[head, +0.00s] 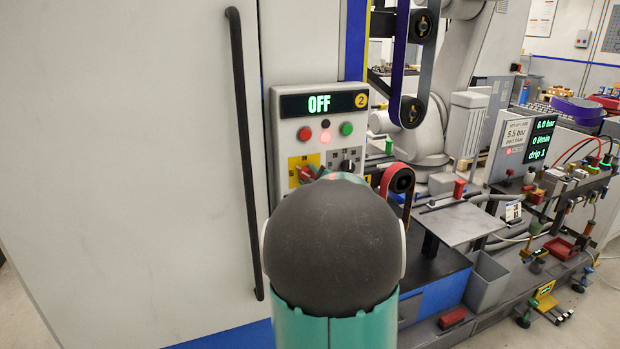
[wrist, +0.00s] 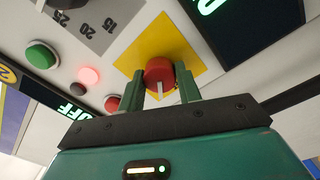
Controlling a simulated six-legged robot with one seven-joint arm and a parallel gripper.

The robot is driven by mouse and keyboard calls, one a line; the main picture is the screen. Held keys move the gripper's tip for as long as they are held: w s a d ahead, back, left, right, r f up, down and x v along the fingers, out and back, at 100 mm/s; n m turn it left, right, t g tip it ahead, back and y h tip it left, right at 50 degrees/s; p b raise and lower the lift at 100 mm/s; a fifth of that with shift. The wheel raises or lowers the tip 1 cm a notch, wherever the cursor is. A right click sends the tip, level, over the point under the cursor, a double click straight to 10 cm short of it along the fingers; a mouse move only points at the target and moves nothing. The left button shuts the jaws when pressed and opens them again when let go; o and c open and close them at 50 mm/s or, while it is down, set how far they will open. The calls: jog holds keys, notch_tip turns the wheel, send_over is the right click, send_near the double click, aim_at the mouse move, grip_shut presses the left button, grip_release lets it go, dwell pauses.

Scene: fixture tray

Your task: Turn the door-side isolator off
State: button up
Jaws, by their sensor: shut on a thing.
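The door-side isolator is a red knob (head: 304,173) on a yellow plate (head: 293,163), at the lower left of the grey control panel (head: 282,135), beside the cabinet door. In the wrist view the red knob (wrist: 158,70) sits on its yellow plate (wrist: 140,48), with a white mark pointing toward my gripper's palm. My gripper (wrist: 160,84) is shut on the knob, with one green finger on each side. In the head view my arm hides most of my gripper and the panel's lower part. The panel's display (head: 318,103) reads OFF in green.
A black door handle (head: 244,150) runs vertically just left of the panel. A black selector (head: 347,166) is right of the knob; red (head: 304,133) and green (head: 347,129) buttons are above.

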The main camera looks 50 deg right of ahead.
jog(key=n, duration=0.3)
jog(key=shift+n, duration=2.4)
jog(key=o, duration=1)
jog(key=shift+s+a, duration=0.1)
jog(key=shift+s, duration=0.05)
jog(key=v, duration=1.3)
jog(key=shift+s, duration=0.3)
